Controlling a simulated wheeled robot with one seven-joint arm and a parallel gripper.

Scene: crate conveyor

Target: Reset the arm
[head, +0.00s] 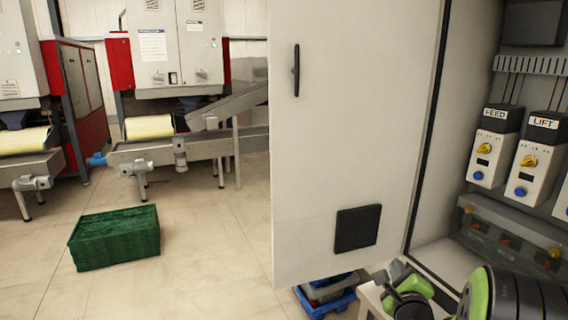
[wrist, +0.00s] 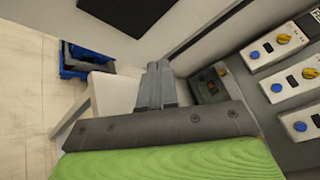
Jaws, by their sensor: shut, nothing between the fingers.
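My gripper shows in the wrist view (wrist: 158,72) with its two grey fingers together and nothing between them. The fingers point toward the lower part of an open electrical cabinet. In the head view my arm, black with green parts, is at the bottom right, in front of the cabinet; the fingertips cannot be made out there. The cabinet door (head: 350,130) stands open, with a black handle and a dark vent. Inside are control units labelled FEED (head: 493,145) and LIFT (head: 535,155), with yellow knobs and blue buttons. They also show at the right of the wrist view.
A green crate (head: 117,238) is on the floor at left. Machines with rollers and a conveyor (head: 185,150) stand at the back left. The tiled floor between is clear.

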